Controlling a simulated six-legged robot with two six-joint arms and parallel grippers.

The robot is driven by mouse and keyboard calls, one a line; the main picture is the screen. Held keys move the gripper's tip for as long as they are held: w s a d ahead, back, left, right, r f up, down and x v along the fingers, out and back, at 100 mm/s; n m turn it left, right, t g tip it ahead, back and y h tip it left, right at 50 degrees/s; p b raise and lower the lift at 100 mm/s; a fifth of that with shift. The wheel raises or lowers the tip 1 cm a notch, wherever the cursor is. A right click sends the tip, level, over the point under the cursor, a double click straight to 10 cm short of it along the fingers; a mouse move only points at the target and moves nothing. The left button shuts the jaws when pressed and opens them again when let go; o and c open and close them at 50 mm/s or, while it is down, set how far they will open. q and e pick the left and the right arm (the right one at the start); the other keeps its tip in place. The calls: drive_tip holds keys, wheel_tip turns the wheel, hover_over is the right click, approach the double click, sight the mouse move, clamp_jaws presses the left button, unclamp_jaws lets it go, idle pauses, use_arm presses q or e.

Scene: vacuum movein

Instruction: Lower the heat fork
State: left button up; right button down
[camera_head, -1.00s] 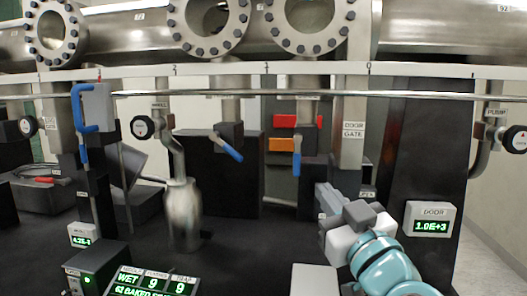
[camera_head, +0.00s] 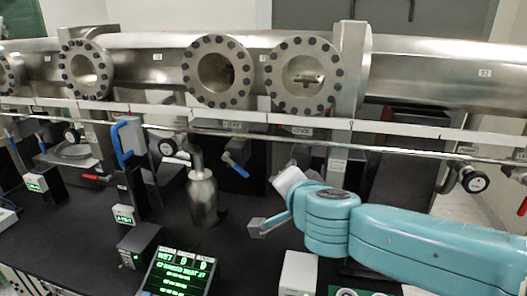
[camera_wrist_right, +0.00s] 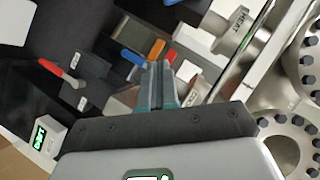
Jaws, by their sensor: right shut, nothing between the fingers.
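A label that looks like HEAT (camera_head: 232,125) is on the pipe rail in the head view, and a HEAT label (camera_wrist_right: 238,22) is beside metal pipework in the wrist view. Below the rail in the head view hangs a blue lever (camera_head: 235,171). I cannot tell which part is the fork. My left gripper is out of view.
A steel flask (camera_head: 203,200) hangs from a pipe left of my arm. A lit display (camera_head: 178,272) and a white box (camera_head: 298,273) stand in front. A long horizontal bar (camera_head: 400,149) crosses above my arm. A red-handled switch (camera_wrist_right: 55,72) shows in the wrist view.

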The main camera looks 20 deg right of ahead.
sight(236, 166)
use_arm(q)
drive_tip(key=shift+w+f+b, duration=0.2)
drive_tip(key=shift+b, duration=0.55)
use_arm(e)
drive_tip(key=w+a+f, duration=0.1)
drive_tip(key=w+f, duration=0.1)
drive_tip(key=w, duration=0.4)
drive_tip(key=w+a+f, duration=0.1)
drive_tip(key=w+f, duration=0.1)
drive_tip(key=w, duration=0.4)
drive_tip(key=shift+a+f+y, duration=0.2)
drive_tip(key=shift+a+y, duration=0.2)
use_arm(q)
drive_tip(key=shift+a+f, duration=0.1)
use_arm(e)
drive_tip(key=shift+f, duration=0.1)
